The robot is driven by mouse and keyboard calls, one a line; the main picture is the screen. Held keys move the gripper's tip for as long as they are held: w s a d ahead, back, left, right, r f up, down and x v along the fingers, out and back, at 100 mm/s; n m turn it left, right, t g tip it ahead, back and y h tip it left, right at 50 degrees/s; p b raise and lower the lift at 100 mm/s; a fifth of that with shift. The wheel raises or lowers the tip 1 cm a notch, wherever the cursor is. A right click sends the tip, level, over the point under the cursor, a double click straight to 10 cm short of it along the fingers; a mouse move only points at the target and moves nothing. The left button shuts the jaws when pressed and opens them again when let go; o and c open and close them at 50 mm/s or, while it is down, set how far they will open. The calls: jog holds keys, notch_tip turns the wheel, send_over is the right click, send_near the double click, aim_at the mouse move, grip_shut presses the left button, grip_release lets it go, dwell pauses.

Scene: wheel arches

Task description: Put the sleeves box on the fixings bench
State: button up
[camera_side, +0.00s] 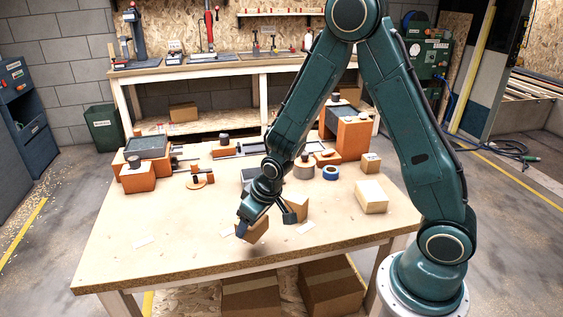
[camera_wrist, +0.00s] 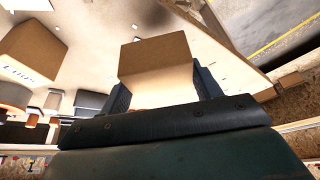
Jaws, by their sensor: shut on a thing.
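My gripper (camera_side: 265,222) is shut on a plain brown cardboard box (camera_side: 253,232), held low over the front middle of the wooden workbench (camera_side: 190,262). In the wrist view the held box (camera_wrist: 157,57) sits between the two dark fingers of my gripper (camera_wrist: 163,85). No label shows on its visible faces, so I cannot tell whether it is the sleeves box. Another brown box (camera_side: 295,208) stands just behind and right of my gripper. In the wrist view a brown box (camera_wrist: 35,52) at left carries a printed label too blurred to read. No sign clearly names the fixings bench.
A pale box (camera_side: 371,197), a small carton (camera_side: 370,163), blue tape (camera_side: 330,173) and a grey cylinder (camera_side: 303,168) stand at right. An orange box (camera_side: 138,177) stands at back left. Another bench (camera_side: 190,72) stands behind.

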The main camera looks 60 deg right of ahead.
jog(key=w+a+r+n+g+y, duration=0.1)
jog(key=w+a+r+n, duration=0.1)
jog(key=w+r+n, duration=0.3)
jog(key=w+a+r+n+y, duration=0.2)
jog(key=w+r+n, duration=0.3)
jog(key=w+r, duration=0.4)
jog(key=shift+w+a+r+g, duration=0.15)
jog(key=shift+w+a+g, duration=0.3)
jog(key=shift+w, duration=0.3)
jog(key=shift+y, duration=0.3)
notch_tip(320, 180, down, 20)
jog(key=shift+r, duration=0.15)
dwell(0.5)
jog(key=shift+f, duration=0.2)
jog(key=o, duration=1)
